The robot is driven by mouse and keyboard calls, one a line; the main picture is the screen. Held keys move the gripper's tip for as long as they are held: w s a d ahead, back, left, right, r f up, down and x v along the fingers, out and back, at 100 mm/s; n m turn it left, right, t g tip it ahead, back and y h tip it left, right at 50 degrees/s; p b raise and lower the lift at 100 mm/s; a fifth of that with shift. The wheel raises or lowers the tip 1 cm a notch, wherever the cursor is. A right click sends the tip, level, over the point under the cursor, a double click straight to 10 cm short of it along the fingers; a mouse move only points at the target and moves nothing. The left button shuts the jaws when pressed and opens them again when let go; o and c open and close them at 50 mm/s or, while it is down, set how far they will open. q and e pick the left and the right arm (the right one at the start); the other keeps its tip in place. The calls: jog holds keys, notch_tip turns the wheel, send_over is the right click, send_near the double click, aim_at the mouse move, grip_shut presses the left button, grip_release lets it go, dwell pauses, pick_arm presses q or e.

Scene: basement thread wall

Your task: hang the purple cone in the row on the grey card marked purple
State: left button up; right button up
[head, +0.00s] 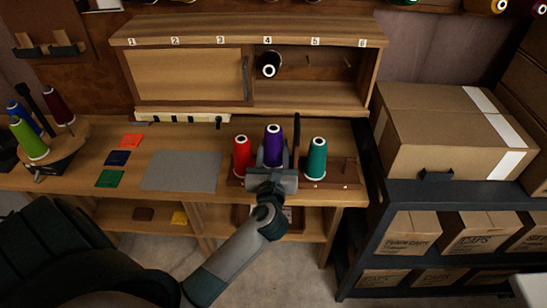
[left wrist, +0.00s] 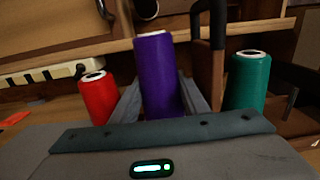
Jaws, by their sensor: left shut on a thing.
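The purple cone (head: 273,147) stands upright between a red cone (head: 243,157) and a teal cone (head: 317,158) at the wooden rack on the bench. My left gripper (head: 272,168) is shut on its lower part; the left wrist view shows the purple cone (left wrist: 157,75) between the fingers. Its base is hidden, so I cannot tell if it is lifted. A blank-looking grey sheet (head: 182,171) lies left of the row; I can read no purple mark on it. My right gripper is not in view.
A cabinet numbered 1 to 6 stands behind; a sliding panel (head: 190,76) covers the left half. A dark cone (head: 269,66) hangs under 4; pegs show under 5 and 6. Coloured cards (head: 117,158) lie left. A dark upright post (head: 296,128) stands close behind the purple cone.

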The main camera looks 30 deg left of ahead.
aim_at(273, 157)
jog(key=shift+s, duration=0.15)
pick_arm(q)
jog(key=shift+f, duration=0.25)
notch_tip(273, 157, down, 3)
jog(key=shift+r, duration=0.1)
jog(key=shift+f, duration=0.25)
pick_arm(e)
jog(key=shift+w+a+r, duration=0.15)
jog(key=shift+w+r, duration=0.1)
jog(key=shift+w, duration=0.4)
pick_arm(q)
jog(key=shift+f+b, duration=0.2)
jog(key=shift+b, duration=0.1)
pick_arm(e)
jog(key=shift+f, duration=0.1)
pick_arm(q)
jog(key=o, duration=0.9)
jog(key=shift+r, duration=0.15)
